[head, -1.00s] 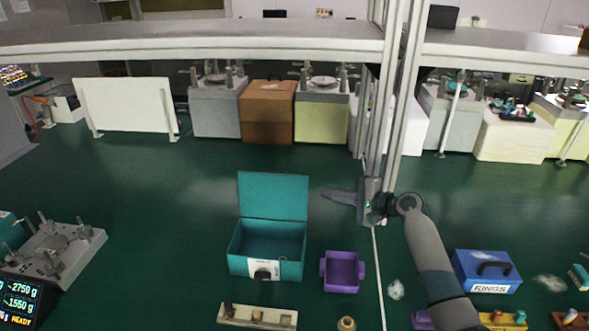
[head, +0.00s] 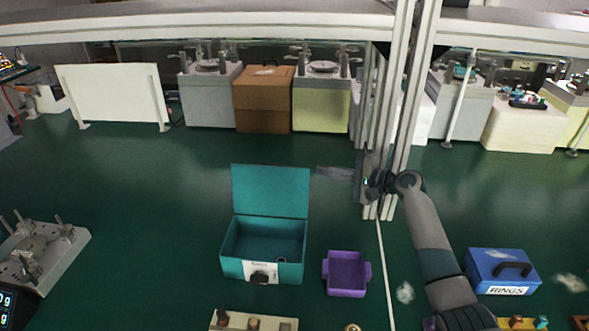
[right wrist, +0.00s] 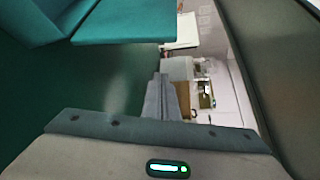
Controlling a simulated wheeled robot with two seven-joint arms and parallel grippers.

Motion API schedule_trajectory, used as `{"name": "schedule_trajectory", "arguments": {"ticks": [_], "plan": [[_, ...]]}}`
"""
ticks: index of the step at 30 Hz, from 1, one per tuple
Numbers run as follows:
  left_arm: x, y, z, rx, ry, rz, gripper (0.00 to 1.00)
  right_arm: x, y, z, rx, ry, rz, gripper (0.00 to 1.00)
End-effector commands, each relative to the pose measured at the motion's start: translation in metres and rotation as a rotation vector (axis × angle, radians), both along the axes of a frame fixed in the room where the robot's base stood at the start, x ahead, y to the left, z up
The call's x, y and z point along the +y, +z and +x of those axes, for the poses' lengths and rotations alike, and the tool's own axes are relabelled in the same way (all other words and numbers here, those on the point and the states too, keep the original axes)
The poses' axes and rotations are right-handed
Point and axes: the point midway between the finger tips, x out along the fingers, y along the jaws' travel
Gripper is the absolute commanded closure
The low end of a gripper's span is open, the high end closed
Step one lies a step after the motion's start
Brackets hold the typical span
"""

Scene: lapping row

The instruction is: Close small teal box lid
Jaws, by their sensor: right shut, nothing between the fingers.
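The small teal box (head: 262,248) stands on the green surface with its lid (head: 270,191) raised upright at the back. A small ring-like item lies inside it, and a white label with a dark knob or latch is on its front. My right gripper (head: 320,172) is shut and empty, pointing left, just right of the lid's upper edge and apart from it in the head view. In the right wrist view the shut fingers (right wrist: 161,78) show below the teal lid (right wrist: 135,22). My left gripper is not in view.
A purple tray (head: 346,287) sits right of the box. A blue box marked RINGS (head: 480,275) is further right. A wooden block with small parts (head: 290,325) lies in front. Metal posts (head: 402,100) rise behind my right gripper.

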Motion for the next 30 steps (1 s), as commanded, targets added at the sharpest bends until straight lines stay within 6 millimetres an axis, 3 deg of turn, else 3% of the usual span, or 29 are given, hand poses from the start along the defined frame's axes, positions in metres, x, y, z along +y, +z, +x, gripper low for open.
{"name": "schedule_trajectory", "arguments": {"ticks": [14,30], "plan": [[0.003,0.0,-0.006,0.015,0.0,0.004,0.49,0.009,0.0,0.007,-0.001,0.001,0.001,1.0],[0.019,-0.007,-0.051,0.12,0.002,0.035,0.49,0.061,-0.014,0.052,0.001,0.001,0.002,1.0]]}}
